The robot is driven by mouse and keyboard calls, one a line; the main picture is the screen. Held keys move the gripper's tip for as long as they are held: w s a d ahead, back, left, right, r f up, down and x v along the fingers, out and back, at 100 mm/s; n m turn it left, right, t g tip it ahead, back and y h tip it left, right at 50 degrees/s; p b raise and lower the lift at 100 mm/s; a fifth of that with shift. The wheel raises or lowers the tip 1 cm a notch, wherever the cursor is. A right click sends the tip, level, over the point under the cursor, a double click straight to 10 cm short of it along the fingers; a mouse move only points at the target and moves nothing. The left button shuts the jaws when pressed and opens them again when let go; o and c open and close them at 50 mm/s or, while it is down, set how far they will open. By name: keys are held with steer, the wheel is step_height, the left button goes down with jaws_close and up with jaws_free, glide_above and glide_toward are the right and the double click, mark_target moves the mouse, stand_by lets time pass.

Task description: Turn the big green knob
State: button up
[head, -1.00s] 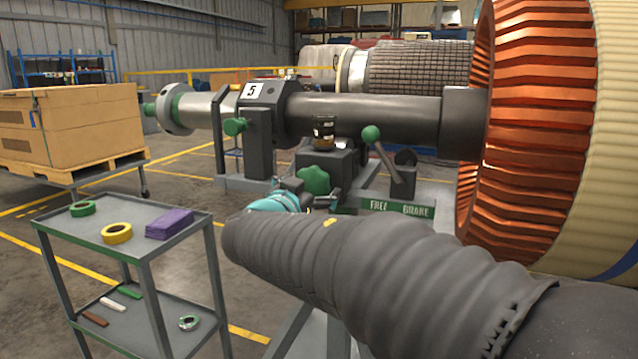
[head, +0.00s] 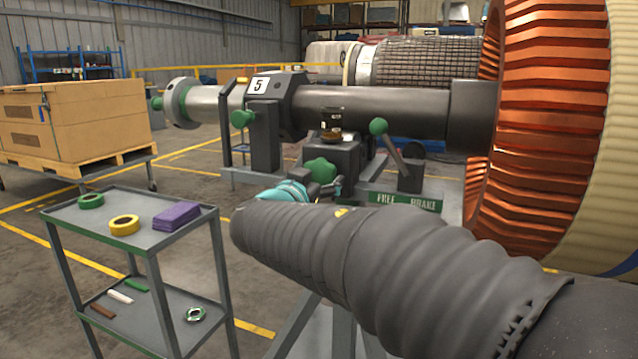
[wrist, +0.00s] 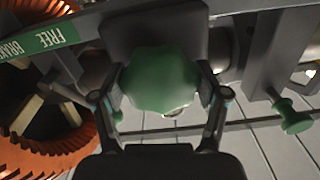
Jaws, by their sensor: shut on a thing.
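The big green knob (head: 320,171) has a lobed rim and sits on the front of the dark stand below the shaft. In the wrist view the knob (wrist: 160,80) fills the middle, between the two fingers. My gripper (wrist: 160,102) is shut on it, one finger at each side of the rim. In the head view my sleeved arm hides most of my gripper (head: 330,188); part of it shows just below the knob.
A brake lever with a green ball (head: 378,127) stands right of the knob, above the FREE/BRAKE plate (head: 405,201). A smaller green knob (head: 242,118) is at the left post. The copper rotor (head: 545,130) is at right. A grey cart (head: 150,240) stands at left.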

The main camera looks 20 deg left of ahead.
steer(key=n+b, duration=0.1)
steer(key=b, duration=0.1)
steer(key=n+b, duration=0.2)
steer(key=shift+f, duration=0.3)
steer(key=n+b, duration=0.3)
steer(key=n, duration=0.1)
steer(key=shift+d+r+n, duration=0.1)
steer(key=shift+r+n, duration=0.05)
steer(key=shift+n, duration=0.15)
steer(key=n+b, duration=0.1)
steer(key=n, duration=0.3)
steer(key=shift+r+b, duration=0.2)
steer(key=shift+b, duration=0.15)
steer(key=n, duration=0.5)
steer(key=shift+r, duration=0.15)
steer(key=n+p, duration=0.1)
steer(key=n, duration=0.3)
steer(key=shift+r+n+p, duration=0.1)
steer(key=shift+n+p, duration=0.2)
steer(key=shift+p, duration=0.1)
steer(key=n+p, duration=0.3)
steer(key=n, duration=0.2)
steer(key=shift+r+n, duration=0.15)
steer(key=shift+n, duration=0.15)
steer(key=n+p, duration=0.4)
steer(key=n, duration=0.1)
steer(key=shift+n+p, duration=1.2)
steer(key=shift+n, duration=0.5)
